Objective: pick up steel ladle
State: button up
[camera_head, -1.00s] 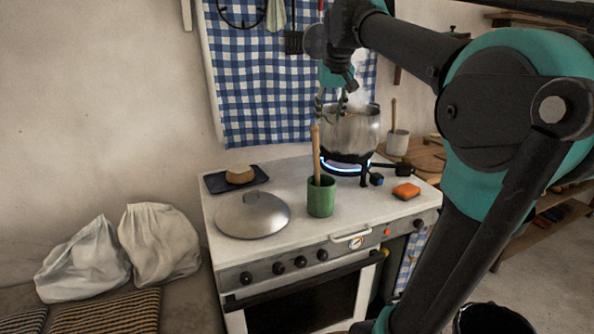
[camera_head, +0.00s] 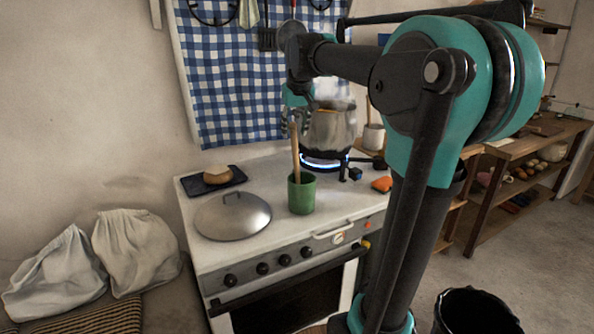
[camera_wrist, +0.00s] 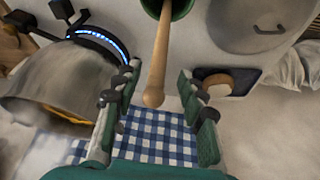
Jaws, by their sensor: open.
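A round grey metal utensil (camera_head: 291,36), which looks like the steel ladle, hangs on the wall rack against the blue checked cloth. It is partly hidden by my wrist, and I do not make it out in the wrist view. My gripper (camera_head: 292,122) is open above the stove, below that utensil and left of the steaming pot. In the wrist view my gripper (camera_wrist: 157,84) has its fingers spread, with a wooden handle (camera_wrist: 158,60) showing between them. I cannot tell how far the handle is from the fingers.
The steel pot (camera_head: 331,130) stands over a blue flame. A green cup (camera_head: 301,195) holds the wooden-handled utensil. A black spatula (camera_head: 266,38) hangs nearby.

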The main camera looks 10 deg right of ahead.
aim_at(295, 137)
jog(key=shift+x, duration=2.75)
jog(key=shift+w+d, duration=0.1)
grip_shut()
